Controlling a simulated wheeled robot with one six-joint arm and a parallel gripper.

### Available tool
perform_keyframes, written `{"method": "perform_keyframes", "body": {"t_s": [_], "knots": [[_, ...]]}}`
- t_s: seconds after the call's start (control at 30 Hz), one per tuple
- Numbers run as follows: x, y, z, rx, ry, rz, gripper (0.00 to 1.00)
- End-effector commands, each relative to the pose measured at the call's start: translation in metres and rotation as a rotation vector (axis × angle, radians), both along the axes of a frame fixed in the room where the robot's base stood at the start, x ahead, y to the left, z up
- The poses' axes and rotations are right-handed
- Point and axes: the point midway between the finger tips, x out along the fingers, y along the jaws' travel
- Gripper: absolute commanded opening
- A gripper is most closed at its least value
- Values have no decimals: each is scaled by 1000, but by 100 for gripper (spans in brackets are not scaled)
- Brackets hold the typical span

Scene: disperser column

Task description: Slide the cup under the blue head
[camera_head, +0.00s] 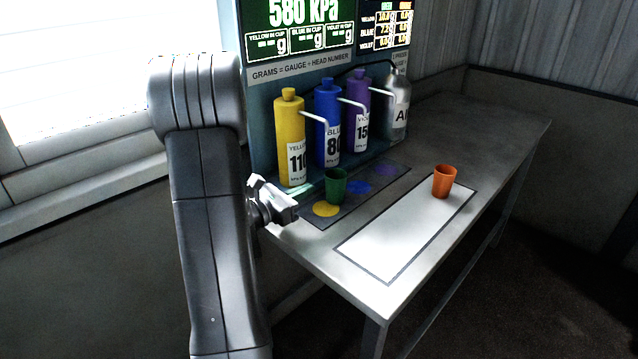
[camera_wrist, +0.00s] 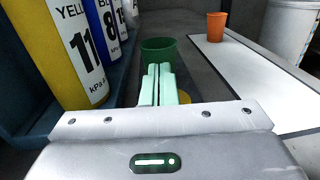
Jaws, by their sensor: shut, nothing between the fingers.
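A green cup (camera_head: 336,187) stands upright on the dark strip, between the yellow disc (camera_head: 326,209) and the blue disc (camera_head: 357,186). In the wrist view the green cup (camera_wrist: 158,52) is straight ahead of my gripper. The blue bottle (camera_head: 327,118) with its spout is the blue head, behind the strip between the yellow bottle (camera_head: 290,135) and the violet bottle (camera_head: 359,110). My gripper (camera_head: 304,190) is left of the green cup, its fingers shut and empty, pointing at it. In the wrist view the fingertips (camera_wrist: 160,70) appear close to the cup; contact cannot be told.
An orange cup (camera_head: 444,182) stands on the white mat (camera_head: 385,240) at the right. A violet disc (camera_head: 385,169) lies at the strip's far end. A silver bottle (camera_head: 396,105) stands beyond the violet one. The display panel (camera_head: 262,120) rises behind the bottles.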

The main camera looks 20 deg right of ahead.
Motion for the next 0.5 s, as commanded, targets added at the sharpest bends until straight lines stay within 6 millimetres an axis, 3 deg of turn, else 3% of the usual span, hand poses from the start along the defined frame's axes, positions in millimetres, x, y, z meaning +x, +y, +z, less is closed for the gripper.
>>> {"method": "perform_keyframes", "body": {"t_s": [0.23,0.5], "knots": [[10,-35,0,1,0,-4,0],[15,-49,0,0,0,-1,0]]}}
